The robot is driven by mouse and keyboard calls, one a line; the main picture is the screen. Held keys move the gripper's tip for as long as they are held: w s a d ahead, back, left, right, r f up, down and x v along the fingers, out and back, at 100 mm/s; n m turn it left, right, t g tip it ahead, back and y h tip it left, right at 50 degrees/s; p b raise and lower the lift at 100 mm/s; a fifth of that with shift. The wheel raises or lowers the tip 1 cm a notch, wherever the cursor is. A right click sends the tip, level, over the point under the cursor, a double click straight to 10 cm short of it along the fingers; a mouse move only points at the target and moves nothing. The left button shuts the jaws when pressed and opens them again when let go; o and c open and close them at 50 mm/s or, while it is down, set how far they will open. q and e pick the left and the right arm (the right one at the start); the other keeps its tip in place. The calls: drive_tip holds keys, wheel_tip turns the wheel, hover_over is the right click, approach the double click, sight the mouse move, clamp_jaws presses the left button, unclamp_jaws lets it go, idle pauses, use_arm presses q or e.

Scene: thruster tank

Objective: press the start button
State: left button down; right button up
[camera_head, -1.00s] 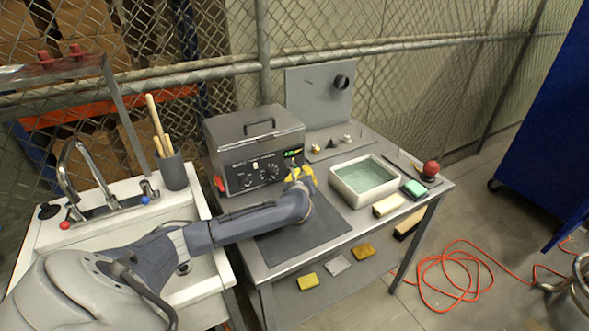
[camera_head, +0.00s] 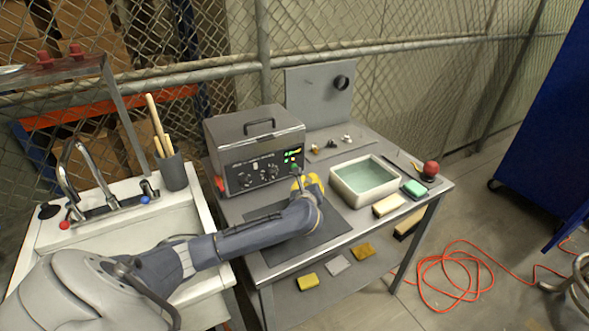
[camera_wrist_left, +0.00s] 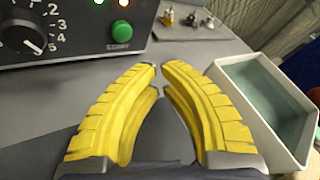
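The green start button (camera_wrist_left: 121,32) is a round button low on the right of the dark front panel of the grey tank machine (camera_head: 254,145). It also shows in the head view (camera_head: 295,167). My left gripper (camera_wrist_left: 159,66) has yellow ribbed fingers with their tips together and nothing between them. In the head view the left gripper (camera_head: 299,178) is just in front of and below the button. In the wrist view the fingertips lie below and right of the button, apart from it. My right gripper is in neither view.
A white basin of water (camera_head: 365,181) stands right of my left gripper. Sponges (camera_head: 389,205) lie in front of it. Small metal parts (camera_head: 332,143) lie behind. A sink (camera_head: 120,225) with a tap is at left. Panel lights (camera_wrist_left: 123,2) and a black dial (camera_wrist_left: 20,30) show above and left of the button.

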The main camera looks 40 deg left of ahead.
use_arm(q)
drive_tip(key=shift+s+d, duration=0.35)
drive_tip(key=shift+d, duration=0.3)
idle(0.4)
